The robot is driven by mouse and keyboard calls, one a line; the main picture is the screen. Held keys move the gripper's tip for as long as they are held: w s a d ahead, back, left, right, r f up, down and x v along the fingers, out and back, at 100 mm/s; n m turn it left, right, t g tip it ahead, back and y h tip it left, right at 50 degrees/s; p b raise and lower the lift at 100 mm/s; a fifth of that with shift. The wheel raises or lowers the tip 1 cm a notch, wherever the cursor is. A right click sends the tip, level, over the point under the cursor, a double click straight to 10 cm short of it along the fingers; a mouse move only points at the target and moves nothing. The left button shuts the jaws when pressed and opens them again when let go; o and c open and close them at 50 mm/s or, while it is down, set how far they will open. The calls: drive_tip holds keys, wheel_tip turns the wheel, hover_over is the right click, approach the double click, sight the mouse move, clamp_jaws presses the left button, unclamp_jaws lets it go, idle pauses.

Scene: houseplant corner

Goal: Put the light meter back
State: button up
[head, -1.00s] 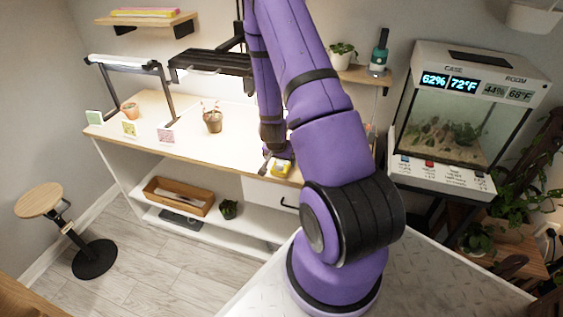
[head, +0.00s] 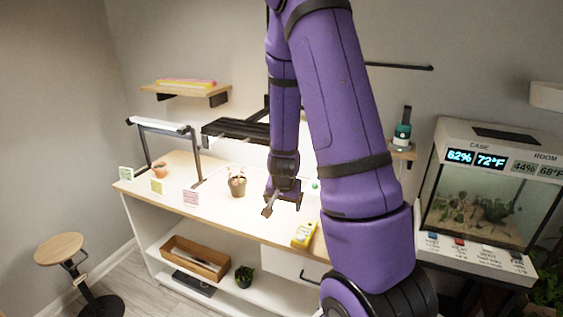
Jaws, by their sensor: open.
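The light meter looks to be the small yellow device (head: 304,234) with a pale face. It lies on the wooden bench top (head: 215,207) near its front edge, above the drawer. My gripper (head: 283,207) is open and empty, above the bench, up and to the left of the yellow device and apart from it. My arm hides part of the bench's right side and the wall shelf behind.
A wooden box (head: 196,258) is on the lower shelf. A glass terrarium (head: 483,195) stands at right, a stool (head: 60,250) at lower left.

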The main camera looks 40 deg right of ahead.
drive_tip(key=s+a+r+n+t+y, duration=0.1)
drive_tip(key=s+a+r+n+y, duration=0.15)
drive_tip(key=a+r, duration=0.6)
drive_tip(key=s+a+r+n+t+y, duration=0.1)
drive_tip(key=a+r+n, duration=0.35)
drive_tip(key=r, duration=0.65)
drive_tip(key=s+a+r+n, duration=0.2)
drive_tip(key=s+r, duration=0.3)
drive_tip(key=s, duration=0.3)
drive_tip(key=s+a+r+n, duration=0.2)
drive_tip(key=s+a+r, duration=0.3)
drive_tip(key=s+r, duration=0.1)
drive_tip(key=shift+s+a+n+h, duration=0.15)
drive_tip(key=shift+s+n+h, duration=0.25)
drive_tip(key=shift+s, duration=0.45)
